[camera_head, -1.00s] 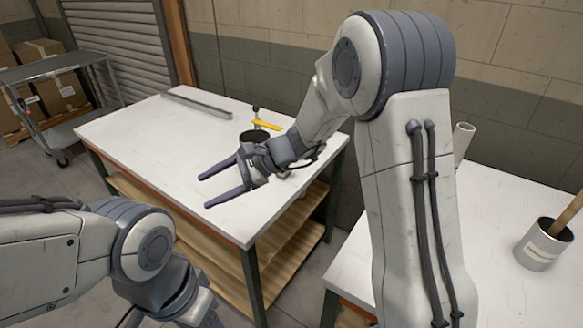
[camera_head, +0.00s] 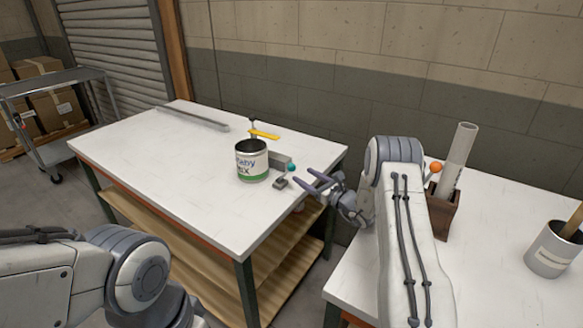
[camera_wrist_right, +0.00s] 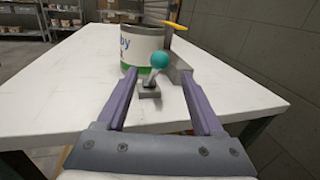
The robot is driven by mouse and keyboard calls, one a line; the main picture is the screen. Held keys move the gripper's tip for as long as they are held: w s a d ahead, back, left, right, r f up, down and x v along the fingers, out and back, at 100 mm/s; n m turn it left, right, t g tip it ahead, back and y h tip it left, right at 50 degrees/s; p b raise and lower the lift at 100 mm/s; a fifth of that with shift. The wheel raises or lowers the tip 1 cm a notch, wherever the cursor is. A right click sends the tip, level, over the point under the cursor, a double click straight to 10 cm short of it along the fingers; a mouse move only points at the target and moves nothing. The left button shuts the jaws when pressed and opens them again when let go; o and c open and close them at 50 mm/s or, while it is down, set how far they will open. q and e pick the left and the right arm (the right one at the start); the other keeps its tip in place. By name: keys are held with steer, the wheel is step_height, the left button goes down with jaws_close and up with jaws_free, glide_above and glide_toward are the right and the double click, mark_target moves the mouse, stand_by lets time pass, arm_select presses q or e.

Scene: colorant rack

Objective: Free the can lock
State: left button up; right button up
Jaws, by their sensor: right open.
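A can (camera_head: 252,163) with a white and green label stands upright on the left table, against a grey block fixture (camera_head: 279,160). A small lever with a teal ball knob (camera_head: 291,167) rises from a grey base (camera_head: 281,183) at the can's right. My right gripper (camera_head: 312,182) is open and empty, just right of the knob. In the right wrist view the teal knob (camera_wrist_right: 160,60) shows between and beyond the open fingers (camera_wrist_right: 150,88), with the can (camera_wrist_right: 141,50) behind it. My left arm shows at lower left; its gripper is out of the picture.
A yellow bar (camera_head: 264,134) on a post stands behind the can. A metal rail (camera_head: 192,119) lies along the table's back. The right table holds a dark wooden holder with a tube (camera_head: 457,160) and a tin (camera_head: 548,252). The left table's middle is clear.

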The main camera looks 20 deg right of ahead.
mark_target(294, 169)
steer(key=x, duration=0.7)
steer(key=shift+w+a+r+p, duration=0.1)
steer(key=shift+w+p, duration=0.15)
steer(key=shift+p, duration=0.15)
jaws_close()
stand_by(0.9)
